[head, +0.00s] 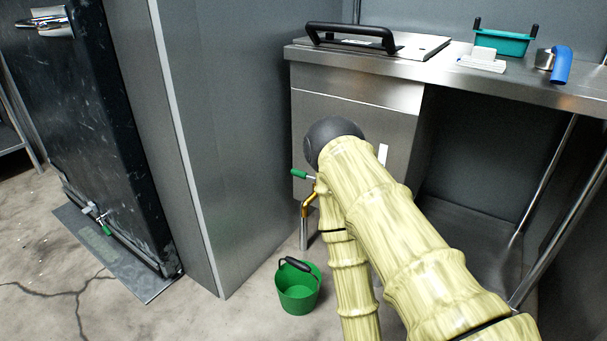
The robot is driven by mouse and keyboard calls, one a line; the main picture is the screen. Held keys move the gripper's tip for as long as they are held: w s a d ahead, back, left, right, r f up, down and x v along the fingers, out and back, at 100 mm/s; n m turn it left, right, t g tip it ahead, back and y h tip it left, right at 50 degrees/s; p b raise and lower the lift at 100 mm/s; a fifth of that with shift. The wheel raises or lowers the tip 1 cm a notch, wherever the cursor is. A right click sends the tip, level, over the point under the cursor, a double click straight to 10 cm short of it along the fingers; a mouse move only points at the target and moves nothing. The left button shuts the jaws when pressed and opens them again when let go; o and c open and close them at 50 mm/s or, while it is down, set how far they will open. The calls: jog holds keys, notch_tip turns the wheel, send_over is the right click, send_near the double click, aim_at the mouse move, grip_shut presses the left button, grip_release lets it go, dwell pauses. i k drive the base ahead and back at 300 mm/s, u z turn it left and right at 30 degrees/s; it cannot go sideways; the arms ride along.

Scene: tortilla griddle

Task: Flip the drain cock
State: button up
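A drain cock with a green lever handle (300,174) sits low on the front of the steel griddle cabinet (350,103). A brass-coloured bent outlet (308,200) shows below the handle. The handle points left, about level. My pale yellow, ringed arm covers the area just right of the cock, so the valve body is partly hidden. My gripper is not visible. A second, smaller valve with a green handle (107,230) is low on the dark cabinet at the left; its handle slants downward.
A green bucket (298,288) with a black handle stands on the floor below the cock. A grey panel (215,130) stands left of it. The steel counter (463,82) holds a teal tray (502,42), a white block (482,60) and a blue-handled item (561,65).

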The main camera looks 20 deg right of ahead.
aim_at(302, 175)
jog(key=u, duration=0.6)
jog(key=k, duration=0.65)
jog(key=u, duration=0.4)
jog(key=i, duration=1.45)
jog(key=z, duration=0.8)
jog(key=i, duration=0.2)
jog(key=z, duration=0.3)
